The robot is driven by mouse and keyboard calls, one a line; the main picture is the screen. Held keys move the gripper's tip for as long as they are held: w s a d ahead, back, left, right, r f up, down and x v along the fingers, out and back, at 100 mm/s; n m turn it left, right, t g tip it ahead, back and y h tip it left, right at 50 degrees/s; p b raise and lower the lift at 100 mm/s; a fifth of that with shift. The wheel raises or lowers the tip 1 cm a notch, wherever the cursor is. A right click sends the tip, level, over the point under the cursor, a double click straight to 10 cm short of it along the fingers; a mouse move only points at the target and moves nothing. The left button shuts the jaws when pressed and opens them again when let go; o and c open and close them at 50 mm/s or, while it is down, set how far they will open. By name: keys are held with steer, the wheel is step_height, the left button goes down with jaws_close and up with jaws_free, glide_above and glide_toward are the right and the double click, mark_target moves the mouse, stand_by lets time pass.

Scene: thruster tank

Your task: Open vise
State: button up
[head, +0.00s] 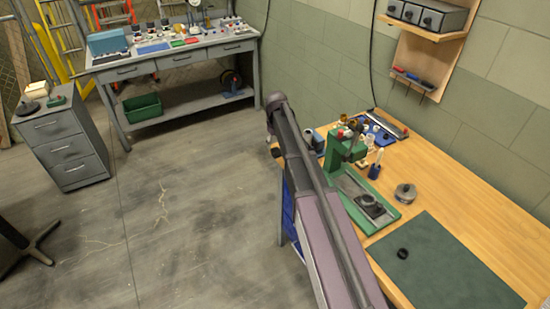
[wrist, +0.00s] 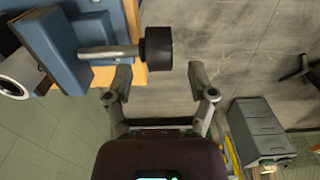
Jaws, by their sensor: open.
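The blue vise (wrist: 75,42) is at the upper left of the wrist view. A grey screw shaft (wrist: 108,52) sticks out of it to the right and ends in a black knob (wrist: 158,47). My gripper (wrist: 159,72) is open and empty, one finger on each side of the knob's line. The knob appears just beyond the fingertips; I cannot tell whether they touch it. In the head view a small blue block, seemingly the vise (head: 314,139), sits at the workbench's far left corner, partly behind my arm. My gripper is hidden there.
The wooden workbench (head: 455,215) carries a green press (head: 340,150), a round metal part (head: 405,193), a dark green mat (head: 445,265) and a blue tray of small items. A grey drawer cabinet (head: 65,145) and a second bench stand across open floor.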

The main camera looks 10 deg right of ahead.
mark_target(276, 149)
steer(key=shift+f+b, duration=2.25)
steer(key=shift+f, duration=0.3)
steer(key=shift+c, duration=0.2)
steer(key=shift+a, duration=0.1)
steer(key=c, duration=0.9)
